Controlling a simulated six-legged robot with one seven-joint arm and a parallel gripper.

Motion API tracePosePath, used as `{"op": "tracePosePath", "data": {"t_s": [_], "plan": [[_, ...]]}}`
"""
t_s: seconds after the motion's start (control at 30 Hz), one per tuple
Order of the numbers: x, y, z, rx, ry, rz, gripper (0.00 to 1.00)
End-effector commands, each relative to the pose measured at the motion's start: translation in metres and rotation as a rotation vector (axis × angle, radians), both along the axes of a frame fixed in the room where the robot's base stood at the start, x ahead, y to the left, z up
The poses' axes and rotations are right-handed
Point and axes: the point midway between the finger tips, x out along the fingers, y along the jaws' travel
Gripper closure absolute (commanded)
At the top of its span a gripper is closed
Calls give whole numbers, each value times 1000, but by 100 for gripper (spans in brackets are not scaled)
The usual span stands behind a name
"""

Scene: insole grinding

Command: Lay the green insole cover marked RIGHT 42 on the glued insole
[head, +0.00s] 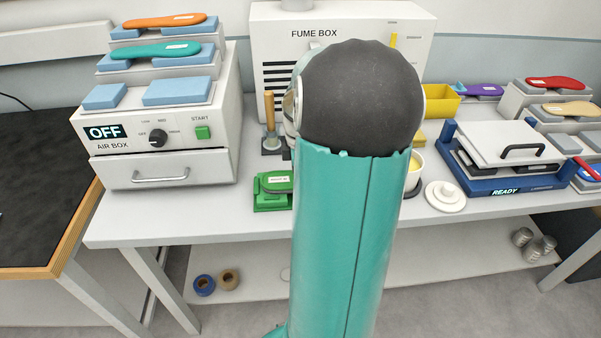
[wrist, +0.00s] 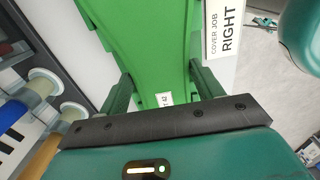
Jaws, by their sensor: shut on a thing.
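The green insole cover (head: 271,184) lies on a green stand (head: 268,203) at the bench's front, just left of my arm in the head view. Its small white label is too small to read there. In the wrist view the green cover (wrist: 165,82) has a label ending in 42, partly hidden by my gripper's black edge. My gripper (wrist: 161,80) has one dark green finger on each side of the cover and is shut on it. A white card reading COVER JOB RIGHT (wrist: 225,30) is beside it. My arm hides the gripper in the head view. I cannot make out the glued insole.
The air box (head: 160,130), showing OFF, stands left, with orange and teal insoles on top. The fume box (head: 275,50) stands behind. A white lidded press (head: 510,145) showing READY and a round white lid (head: 445,196) are right. Coloured insoles stand far right.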

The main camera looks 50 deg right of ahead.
Motion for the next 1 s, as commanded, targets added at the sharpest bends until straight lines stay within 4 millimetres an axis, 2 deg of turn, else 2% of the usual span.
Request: {"op": "tracePosePath", "data": {"t_s": [0.27,0.3,0.4,0.6,0.67,1.0], "plan": [[0,0,-1,0,0,-1,56],[0,0,-1,0,0,-1,26],[0,0,-1,0,0,-1,9],[0,0,-1,0,0,-1,9],[0,0,-1,0,0,-1,0],[0,0,3,0,0,-1,0]]}}
